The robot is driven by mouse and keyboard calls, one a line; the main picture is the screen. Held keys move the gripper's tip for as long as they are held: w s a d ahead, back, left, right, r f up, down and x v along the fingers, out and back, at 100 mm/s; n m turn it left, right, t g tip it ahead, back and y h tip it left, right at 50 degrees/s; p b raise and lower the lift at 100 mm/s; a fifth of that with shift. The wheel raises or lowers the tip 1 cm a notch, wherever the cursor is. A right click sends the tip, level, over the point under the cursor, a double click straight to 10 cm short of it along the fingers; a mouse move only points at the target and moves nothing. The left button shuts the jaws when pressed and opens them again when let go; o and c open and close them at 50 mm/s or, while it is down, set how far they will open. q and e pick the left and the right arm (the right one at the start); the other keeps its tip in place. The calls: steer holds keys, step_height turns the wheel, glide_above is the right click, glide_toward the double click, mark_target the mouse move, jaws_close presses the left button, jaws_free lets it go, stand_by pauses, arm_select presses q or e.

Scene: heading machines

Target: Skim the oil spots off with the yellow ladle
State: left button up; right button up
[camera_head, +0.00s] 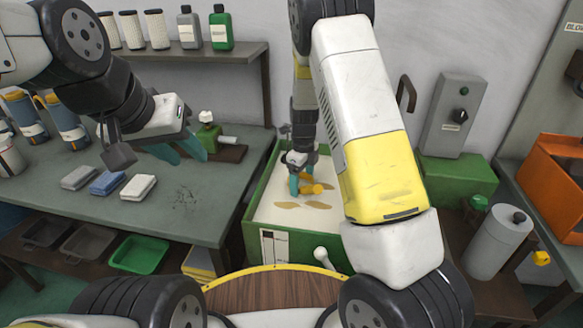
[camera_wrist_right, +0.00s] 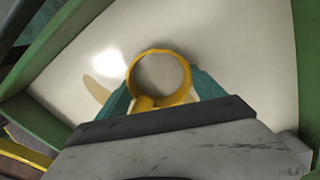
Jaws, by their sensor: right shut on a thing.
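The yellow ladle (camera_head: 318,188) is in my right gripper (camera_head: 300,180), over the pale liquid in the green tank (camera_head: 251,205). In the right wrist view the ladle's round yellow rim (camera_wrist_right: 187,78) shows between the teal fingers of my right gripper (camera_wrist_right: 160,98), which is shut on it. Whether the bowl touches the liquid I cannot tell. Tan oil spots lie on the liquid, one at the left (camera_head: 287,206) and one beside the ladle (camera_head: 318,205). One also shows left of the rim in the wrist view (camera_wrist_right: 97,88). My left gripper (camera_head: 182,150) is open and empty above the workbench.
A shelf (camera_head: 200,53) with bottles runs behind. A grey cylinder (camera_head: 497,242) and an orange machine (camera_head: 560,170) stand at the right.

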steer(key=shift+s+d, duration=1.35)
steer(key=shift+d, duration=3.35)
steer(key=shift+s+d, duration=1.35)
steer(key=shift+d, duration=3.3)
step_height(320, 180, up, 12)
steer(key=shift+d, duration=0.15)
